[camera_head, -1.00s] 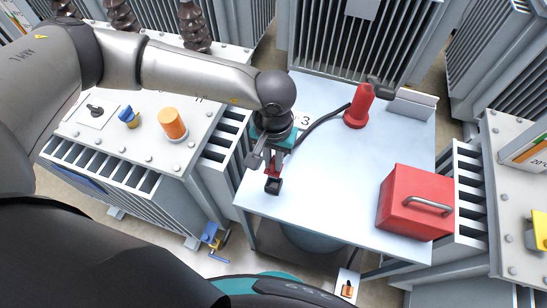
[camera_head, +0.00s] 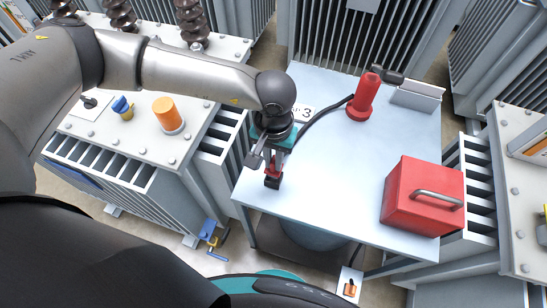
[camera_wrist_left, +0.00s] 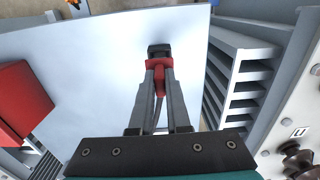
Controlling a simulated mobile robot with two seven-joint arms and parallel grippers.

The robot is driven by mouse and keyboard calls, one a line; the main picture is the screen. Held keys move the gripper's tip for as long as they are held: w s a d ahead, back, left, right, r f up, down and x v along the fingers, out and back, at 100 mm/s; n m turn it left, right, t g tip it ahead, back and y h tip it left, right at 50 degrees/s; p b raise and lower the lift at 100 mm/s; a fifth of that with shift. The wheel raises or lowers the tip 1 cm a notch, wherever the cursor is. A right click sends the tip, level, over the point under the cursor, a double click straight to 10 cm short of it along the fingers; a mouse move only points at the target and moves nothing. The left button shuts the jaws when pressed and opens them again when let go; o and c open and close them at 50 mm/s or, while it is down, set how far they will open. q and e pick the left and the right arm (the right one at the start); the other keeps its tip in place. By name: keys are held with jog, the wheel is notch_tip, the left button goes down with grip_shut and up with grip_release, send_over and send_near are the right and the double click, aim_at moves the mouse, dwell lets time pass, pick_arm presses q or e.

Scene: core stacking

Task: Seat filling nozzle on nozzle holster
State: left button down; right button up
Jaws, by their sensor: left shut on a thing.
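My left gripper (camera_head: 271,168) is shut on a red nozzle with a black end (camera_head: 272,181), over the front left part of the pale table (camera_head: 330,170). In the left wrist view, the fingers (camera_wrist_left: 157,85) close on the nozzle's red body (camera_wrist_left: 157,63), with its black end (camera_wrist_left: 159,49) beyond the tips. A black hose (camera_head: 322,122) runs from behind the gripper toward a red post (camera_head: 363,98) at the back of the table. A dark horizontal piece (camera_head: 388,76) shows by the post's top. I cannot tell for sure which part is the holster. My right gripper is not in view.
A red toolbox with a grey handle (camera_head: 422,196) stands at the table's right. A grey angled piece (camera_head: 417,96) stands at the back right corner. Finned transformer units surround the table. The table's middle is clear.

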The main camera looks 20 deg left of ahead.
aim_at(273, 168)
pick_arm(q)
jog(key=shift+b, duration=0.6)
dwell(1.2)
jog(key=shift+f, duration=0.2)
jog(key=shift+f+b, duration=0.3)
jog(key=shift+b, duration=0.25)
jog(key=shift+f+b, duration=1.35)
jog(key=c, duration=0.8)
grip_release()
notch_tip(273, 168, up, 15)
jog(key=p, duration=0.1)
jog(key=shift+r, duration=0.15)
